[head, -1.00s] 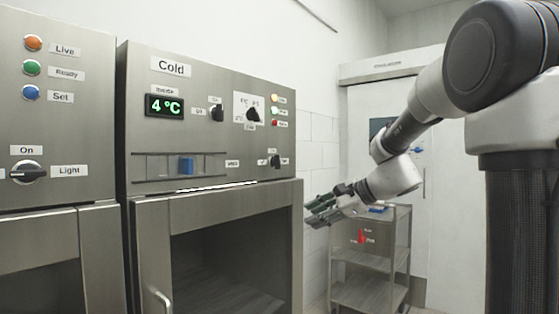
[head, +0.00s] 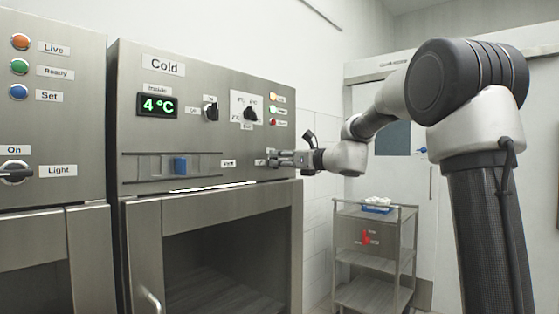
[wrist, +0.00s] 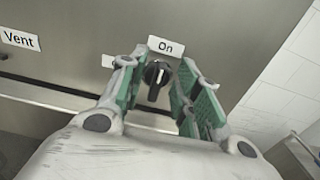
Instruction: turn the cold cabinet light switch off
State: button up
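The cold cabinet's grey front panel (head: 200,88) carries a "Cold" sign and a green "4 °C" display (head: 157,105). A black rotary knob (wrist: 157,78) with an "On" label (wrist: 165,46) above it sits at the panel's lower right. A label to its left (wrist: 108,62) is partly hidden by a finger and unreadable. My gripper (head: 272,158) is at this knob; in the head view it covers the knob. In the wrist view my gripper (wrist: 157,92) is open, with one green-padded finger on each side of the knob. I cannot tell whether the pads touch it.
Another knob (head: 210,111) and a dial (head: 249,114) sit higher on the panel. A blue slider (head: 180,166) is at lower left, with a "Vent" label (wrist: 20,40) near my gripper. Left stands another cabinet with a Light knob (head: 15,172). A metal cart (head: 372,240) stands behind right.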

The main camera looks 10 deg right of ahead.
jog(key=shift+w+a, duration=0.2)
jog(key=shift+w, duration=0.1)
grip_shut()
